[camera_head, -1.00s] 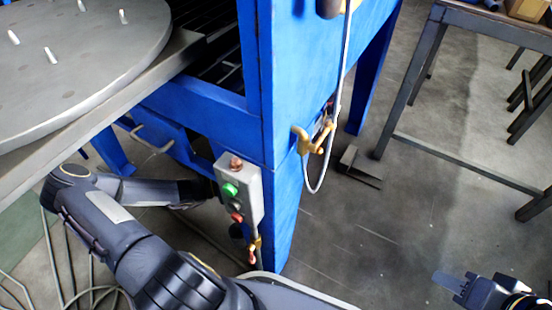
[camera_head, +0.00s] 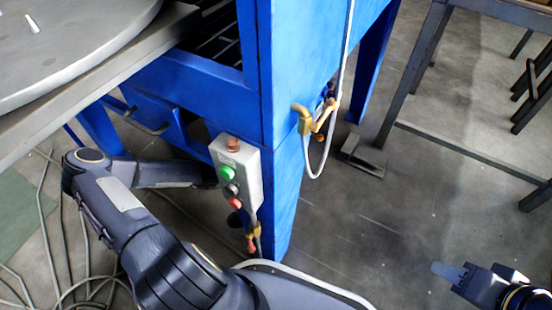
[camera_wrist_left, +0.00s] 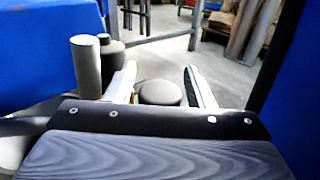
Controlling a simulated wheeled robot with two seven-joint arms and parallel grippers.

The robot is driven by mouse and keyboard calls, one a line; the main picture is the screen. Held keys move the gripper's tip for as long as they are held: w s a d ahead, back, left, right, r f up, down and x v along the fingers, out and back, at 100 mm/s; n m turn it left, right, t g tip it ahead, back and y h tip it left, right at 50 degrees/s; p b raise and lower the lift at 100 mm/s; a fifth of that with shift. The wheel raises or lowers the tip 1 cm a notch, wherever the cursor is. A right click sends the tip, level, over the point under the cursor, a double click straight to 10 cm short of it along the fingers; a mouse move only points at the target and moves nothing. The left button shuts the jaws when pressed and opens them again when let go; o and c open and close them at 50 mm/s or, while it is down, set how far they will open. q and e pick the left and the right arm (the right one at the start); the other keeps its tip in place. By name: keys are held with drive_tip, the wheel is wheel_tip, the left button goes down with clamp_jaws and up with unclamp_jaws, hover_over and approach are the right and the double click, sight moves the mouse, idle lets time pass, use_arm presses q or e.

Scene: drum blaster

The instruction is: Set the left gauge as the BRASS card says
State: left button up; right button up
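No gauge and no BRASS card can be made out in either view. In the head view my left arm reaches from the bottom toward the blue machine frame (camera_head: 290,90), and its gripper is hidden behind the grey button box. In the left wrist view my left gripper (camera_wrist_left: 160,84) has its two fingers spread apart. A dark round knob-like thing (camera_wrist_left: 160,93) shows between them, with a gap on each side. My right gripper (camera_head: 447,271) is at the lower right over bare floor, seen side-on, so its opening does not show.
The button box (camera_head: 238,172), with green and red buttons, is on the frame's corner post. A brass valve (camera_head: 312,120) and white hose hang on its right side. A grey round table (camera_head: 70,45) is upper left. Cables lie lower left.

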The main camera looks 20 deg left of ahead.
use_arm(q)
drive_tip(key=c, duration=0.8)
drive_tip(key=shift+r+p, duration=0.1)
drive_tip(key=shift+p, duration=0.25)
drive_tip(key=n+t+y+p, duration=0.1)
drive_tip(key=p, duration=0.2)
drive_tip(key=n+t+y+p, duration=0.2)
drive_tip(key=p, duration=0.2)
drive_tip(key=n+t+y+p, duration=0.1)
drive_tip(key=y+p, duration=0.1)
drive_tip(key=p, duration=0.1)
drive_tip(key=shift+w+a+r+n+t+p, duration=0.2)
drive_tip(key=shift+w+a+n+t+p, duration=0.1)
drive_tip(key=shift+a+p, duration=0.1)
drive_tip(key=shift+f+y+p, duration=0.25)
drive_tip(key=shift+y+p, duration=0.1)
drive_tip(key=shift+y, duration=0.05)
drive_tip(key=shift+f, duration=0.1)
drive_tip(key=o, duration=1)
drive_tip(key=shift+s, duration=0.1)
